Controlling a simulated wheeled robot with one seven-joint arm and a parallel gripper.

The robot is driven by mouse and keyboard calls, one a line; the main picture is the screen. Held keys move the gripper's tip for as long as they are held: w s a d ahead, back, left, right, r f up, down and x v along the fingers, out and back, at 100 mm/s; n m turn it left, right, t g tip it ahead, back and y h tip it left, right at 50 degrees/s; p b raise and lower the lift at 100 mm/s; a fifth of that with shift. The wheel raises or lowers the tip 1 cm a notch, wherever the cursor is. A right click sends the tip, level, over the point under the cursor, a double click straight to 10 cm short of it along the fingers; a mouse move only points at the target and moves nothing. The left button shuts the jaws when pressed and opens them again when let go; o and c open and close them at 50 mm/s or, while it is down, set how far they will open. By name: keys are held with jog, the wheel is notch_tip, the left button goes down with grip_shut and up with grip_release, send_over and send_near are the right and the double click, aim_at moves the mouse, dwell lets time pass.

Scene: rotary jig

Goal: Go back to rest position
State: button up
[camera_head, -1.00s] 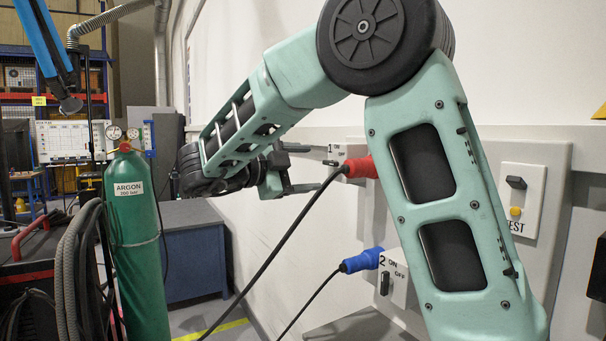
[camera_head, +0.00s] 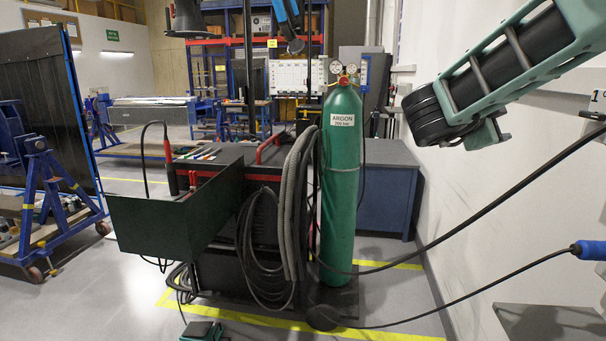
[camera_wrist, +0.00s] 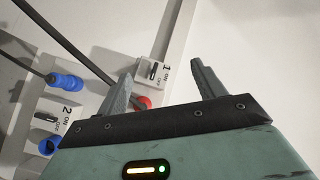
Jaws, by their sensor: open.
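My gripper (camera_wrist: 162,70) is open in the wrist view, its two grey fingers apart with nothing between them. Beyond them is the wall box marked 1 (camera_wrist: 153,70), with a lever switch. A red plug (camera_wrist: 145,102) shows partly behind the left finger. To the left is box 2 (camera_wrist: 55,112), with a blue plug (camera_wrist: 66,81) above and another blue plug (camera_wrist: 48,146) below. In the head view my arm reaches in from the upper right. The wrist end shows beside the wall; the fingers cannot be made out clearly there.
A green argon cylinder (camera_head: 340,190) stands beside a welding cart with coiled hoses (camera_head: 285,210). A dark cable runs from the wall across the front, and a blue plug (camera_head: 588,250) shows at right. A blue-grey cabinet (camera_head: 385,195) stands behind. A blue rotary frame (camera_head: 45,190) is at left.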

jog(key=w+a+f+n+t+y, duration=0.1)
jog(key=a+f+n+t+y, duration=0.2)
jog(key=a+n+y, duration=0.45)
jog(key=w+a+f+n+t+y, duration=0.2)
jog(key=a+f+n+t+y, duration=0.15)
jog(key=a, duration=0.65)
jog(key=s+a+f+n+g+y+b, duration=0.1)
jog(key=s+a+f+n+g+y, duration=0.15)
jog(key=a+n+y, duration=0.2)
jog(key=s+a+f+n+g+y, duration=0.1)
jog(key=s+a+f+n+y, duration=0.25)
jog(key=a, duration=0.25)
jog(key=s+a+f+n+g, duration=0.25)
jog(key=s+f+n, duration=0.2)
jog(key=s, duration=0.35)
jog(key=s+a+f+n+g, duration=0.25)
jog(key=s+f+g, duration=0.2)
jog(key=s, duration=0.35)
jog(key=s+d+f+n+g+h, duration=0.1)
jog(key=s+d+f+n+g, duration=0.1)
jog(key=s, duration=0.4)
jog(key=s+d+f+n+g+h+b, duration=0.1)
jog(key=s+d+f+n+g+h, duration=0.1)
jog(key=s, duration=0.5)
jog(key=d+f+n, duration=0.1)
jog(key=d+f, duration=0.1)
jog(key=d, duration=0.1)
jog(key=shift+d, duration=0.4)
